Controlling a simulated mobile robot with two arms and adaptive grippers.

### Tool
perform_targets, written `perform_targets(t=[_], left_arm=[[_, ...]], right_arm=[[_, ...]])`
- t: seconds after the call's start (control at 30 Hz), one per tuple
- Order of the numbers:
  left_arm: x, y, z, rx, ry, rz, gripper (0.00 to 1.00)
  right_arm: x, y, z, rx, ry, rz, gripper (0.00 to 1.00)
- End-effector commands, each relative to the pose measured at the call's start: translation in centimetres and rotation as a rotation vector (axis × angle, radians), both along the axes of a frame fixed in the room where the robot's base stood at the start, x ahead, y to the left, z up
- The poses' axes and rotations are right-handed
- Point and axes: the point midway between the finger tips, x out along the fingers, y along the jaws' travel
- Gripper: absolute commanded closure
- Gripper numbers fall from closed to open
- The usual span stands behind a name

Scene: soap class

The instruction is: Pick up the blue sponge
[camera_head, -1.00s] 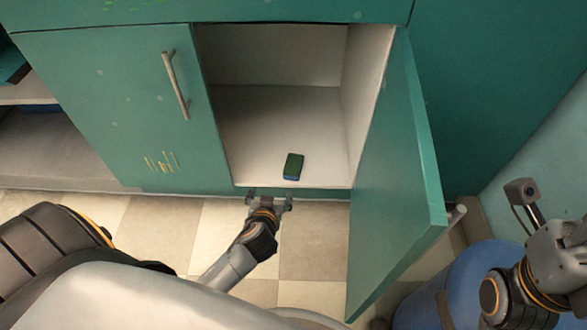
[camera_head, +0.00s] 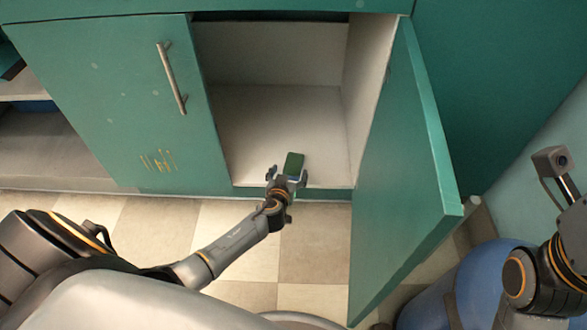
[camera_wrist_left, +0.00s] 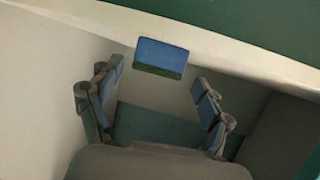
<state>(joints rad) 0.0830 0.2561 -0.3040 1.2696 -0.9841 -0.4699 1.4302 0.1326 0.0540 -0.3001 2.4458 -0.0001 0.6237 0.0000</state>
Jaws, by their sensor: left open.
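The sponge (camera_head: 294,160), green on top with a blue lower layer, lies in the open cupboard near its front edge. In the left wrist view the blue sponge (camera_wrist_left: 161,54) shows its blue face, just ahead of the fingertips and roughly between their lines. My left gripper (camera_head: 287,175) is open at the cupboard's front edge, right before the sponge, and hides its near end. In the left wrist view both fingers (camera_wrist_left: 152,80) are spread and nothing is held. Part of my right arm shows at the right edge; its fingers cannot be seen.
The cupboard floor (camera_head: 245,125) is otherwise bare, with white walls around it. An open green door (camera_head: 400,185) stands to the right of the opening. A closed door (camera_head: 110,110) with a metal handle is on the left. A blue barrel (camera_head: 470,285) stands at lower right.

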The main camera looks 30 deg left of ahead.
Motion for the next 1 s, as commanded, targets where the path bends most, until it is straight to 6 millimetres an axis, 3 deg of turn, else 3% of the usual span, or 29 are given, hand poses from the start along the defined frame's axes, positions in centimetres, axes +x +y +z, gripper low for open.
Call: perform_targets(t=[0.33, 0.67, 0.87, 1.0], left_arm=[[4.2, 0.7, -1.6, 0.003, -0.001, 0.0, 0.21], [4.8, 0.9, -1.7, 0.0, 0.0, 0.001, 0.21], [4.7, 0.8, -1.6, 0.0, 0.0, 0.001, 0.57], [4.7, 0.8, -1.6, 0.0, 0.0, 0.001, 0.59]], right_arm=[[-1.0, 0.2, 0.7, -0.004, -0.07, -0.003, 0.6], [-1.2, 0.2, 1.1, -0.005, -0.079, -0.004, 0.6], [-1.2, 0.2, 1.1, -0.005, -0.079, -0.004, 0.6], [-1.2, 0.2, 1.1, -0.005, -0.079, -0.004, 0.6]])
